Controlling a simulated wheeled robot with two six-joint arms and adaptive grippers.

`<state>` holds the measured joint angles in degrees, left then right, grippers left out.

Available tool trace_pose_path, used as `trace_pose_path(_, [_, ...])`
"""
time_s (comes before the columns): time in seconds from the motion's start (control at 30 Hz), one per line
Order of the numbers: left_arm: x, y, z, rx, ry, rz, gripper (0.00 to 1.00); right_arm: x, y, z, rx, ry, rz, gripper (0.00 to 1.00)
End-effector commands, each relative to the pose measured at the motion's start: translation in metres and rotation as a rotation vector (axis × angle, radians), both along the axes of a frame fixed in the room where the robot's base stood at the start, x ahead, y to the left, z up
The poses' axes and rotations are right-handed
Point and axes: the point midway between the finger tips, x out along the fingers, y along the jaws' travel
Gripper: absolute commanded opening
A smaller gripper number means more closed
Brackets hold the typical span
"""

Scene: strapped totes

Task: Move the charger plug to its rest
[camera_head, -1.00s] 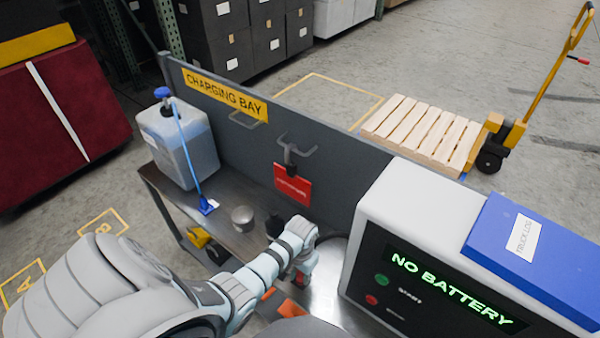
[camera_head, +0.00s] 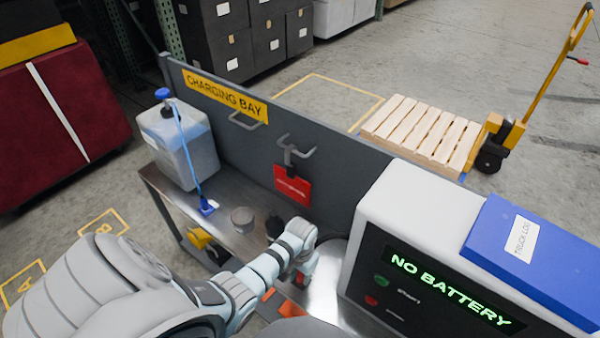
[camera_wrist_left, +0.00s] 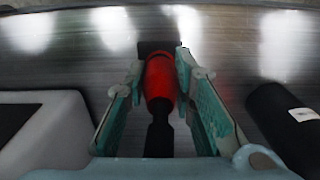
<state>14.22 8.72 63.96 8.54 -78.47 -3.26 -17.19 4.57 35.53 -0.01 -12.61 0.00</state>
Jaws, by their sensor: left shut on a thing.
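The charger plug (camera_wrist_left: 160,80), red with black ends, lies between the teal fingers of my left gripper (camera_wrist_left: 161,72) in the left wrist view. The gripper is shut on it, low over the metal bench. In the head view my left gripper (camera_head: 303,265) is beside the charger's left side, and the plug is mostly hidden by it. A grey two-pronged bracket (camera_head: 295,150), which looks like the rest, is on the grey back panel above a red tag (camera_head: 292,186). It is above and behind the gripper. My right gripper is not in view.
The white charger (camera_head: 410,215) reading "NO BATTERY" stands right, with a blue truck log (camera_head: 530,250) on top. A black cylinder (camera_wrist_left: 285,115) lies right of the gripper.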

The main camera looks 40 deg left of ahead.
Motion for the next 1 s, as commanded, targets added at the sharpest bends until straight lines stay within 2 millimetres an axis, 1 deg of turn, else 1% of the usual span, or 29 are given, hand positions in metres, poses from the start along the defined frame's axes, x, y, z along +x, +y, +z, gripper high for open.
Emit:
trace_pose_path(0.6, [0.0,0.0,-0.012,0.0,0.0,0.0,0.0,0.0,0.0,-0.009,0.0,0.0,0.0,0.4])
trace_pose_path(0.63, [0.0,0.0,-0.012,0.0,0.0,0.0,0.28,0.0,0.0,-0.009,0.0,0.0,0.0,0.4])
trace_pose_path(0.73, [0.0,0.0,-0.011,0.0,0.0,0.0,0.44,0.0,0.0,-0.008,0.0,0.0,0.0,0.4])
trace_pose_path(0.77, [0.0,0.0,-0.011,0.0,0.0,0.0,0.47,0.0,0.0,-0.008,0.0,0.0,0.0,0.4])
trace_pose_path(1.0, [0.0,0.0,-0.011,0.0,0.0,0.0,0.47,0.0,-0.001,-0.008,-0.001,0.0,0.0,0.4])
